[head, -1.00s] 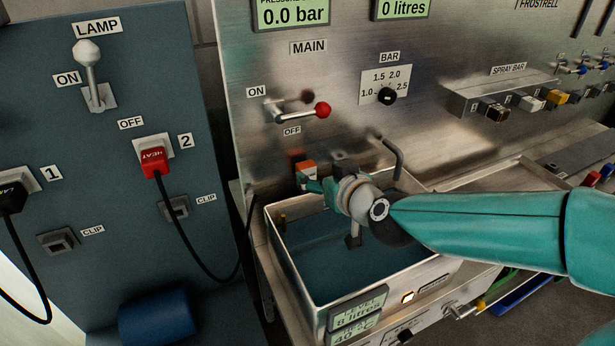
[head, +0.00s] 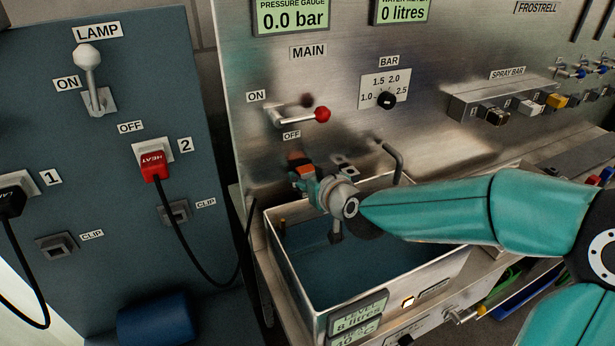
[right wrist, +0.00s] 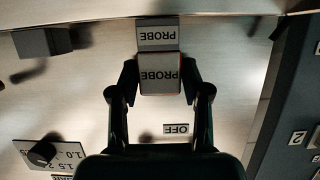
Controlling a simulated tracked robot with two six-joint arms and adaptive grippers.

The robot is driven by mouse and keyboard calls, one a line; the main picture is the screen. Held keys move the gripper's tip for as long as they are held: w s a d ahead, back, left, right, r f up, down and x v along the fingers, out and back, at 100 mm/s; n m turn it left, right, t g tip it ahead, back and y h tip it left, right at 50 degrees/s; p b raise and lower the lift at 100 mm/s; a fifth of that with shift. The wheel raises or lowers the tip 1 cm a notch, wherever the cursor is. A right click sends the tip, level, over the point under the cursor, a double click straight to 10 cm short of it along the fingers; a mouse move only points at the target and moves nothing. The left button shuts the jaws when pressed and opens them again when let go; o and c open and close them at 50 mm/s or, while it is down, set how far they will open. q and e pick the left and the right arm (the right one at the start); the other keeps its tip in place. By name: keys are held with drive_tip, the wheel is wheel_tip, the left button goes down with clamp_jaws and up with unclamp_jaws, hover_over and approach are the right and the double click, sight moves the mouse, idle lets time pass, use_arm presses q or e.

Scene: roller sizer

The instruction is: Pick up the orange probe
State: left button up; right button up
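The orange probe (head: 305,171) sits at the steel panel behind the left back corner of the water tank. In the right wrist view the probe (right wrist: 160,76) shows as a block with a PROBE label, just below a matching PROBE plate (right wrist: 157,36) on the panel. My right gripper (head: 312,183) is at the probe, and its base partly hides it in the head view. In the right wrist view its two fingers (right wrist: 160,82) stand on either side of the probe, apart, with hardly any gap. I see no clear grip. My left gripper is out of view.
The steel tank (head: 290,300) of water lies below my right arm. A bent pipe (head: 393,158) rises behind it. The MAIN lever (head: 300,116) with a red knob is above the probe. The blue panel (head: 90,180) with plugs and hanging cables stands at left.

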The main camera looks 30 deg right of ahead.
drive_tip(key=c, duration=0.5)
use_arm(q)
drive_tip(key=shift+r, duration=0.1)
use_arm(e)
drive_tip(key=shift+r, duration=0.15)
